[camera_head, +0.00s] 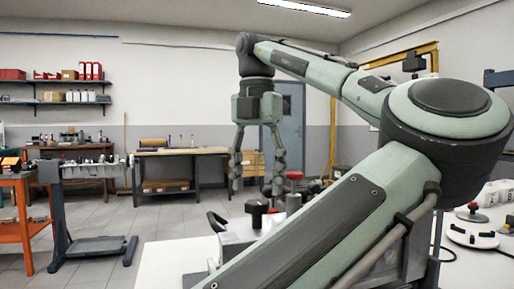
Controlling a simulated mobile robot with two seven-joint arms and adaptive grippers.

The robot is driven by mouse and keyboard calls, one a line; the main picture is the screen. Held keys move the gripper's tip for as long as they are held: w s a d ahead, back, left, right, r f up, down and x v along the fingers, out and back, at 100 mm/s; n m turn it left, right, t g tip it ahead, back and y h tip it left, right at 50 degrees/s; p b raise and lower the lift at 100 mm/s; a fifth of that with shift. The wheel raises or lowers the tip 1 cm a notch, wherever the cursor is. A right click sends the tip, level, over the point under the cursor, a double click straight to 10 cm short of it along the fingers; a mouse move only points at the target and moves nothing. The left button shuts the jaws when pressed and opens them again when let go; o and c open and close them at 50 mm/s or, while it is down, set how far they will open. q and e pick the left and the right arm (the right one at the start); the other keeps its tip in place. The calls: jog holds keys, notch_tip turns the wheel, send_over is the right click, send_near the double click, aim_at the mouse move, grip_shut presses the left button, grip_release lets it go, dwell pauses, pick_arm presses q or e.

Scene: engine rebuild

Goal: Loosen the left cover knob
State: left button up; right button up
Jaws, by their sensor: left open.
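My left gripper (257,187) hangs fingers-down near the middle of the view, open and empty. A black knob (256,209) on a short stem shows just below the gap between the fingertips, above a grey metal block (236,236). The fingers appear apart from the knob. A red-topped knob (294,176) shows to the right, partly behind the right finger and my arm. My arm hides much of the block, and I cannot tell for sure which knob is the left cover knob. My right gripper is not in view.
A white worktop (165,262) is bare at the left. A black handle (216,221) sticks out left of the block. A white device with a red button (472,207) lies at the right. An orange cart (28,222) and a workbench (183,153) stand further back.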

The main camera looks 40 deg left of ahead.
aim_at(257, 202)
pick_arm(q)
notch_tip(257, 202, up, 9)
dwell(0.3)
dwell(0.5)
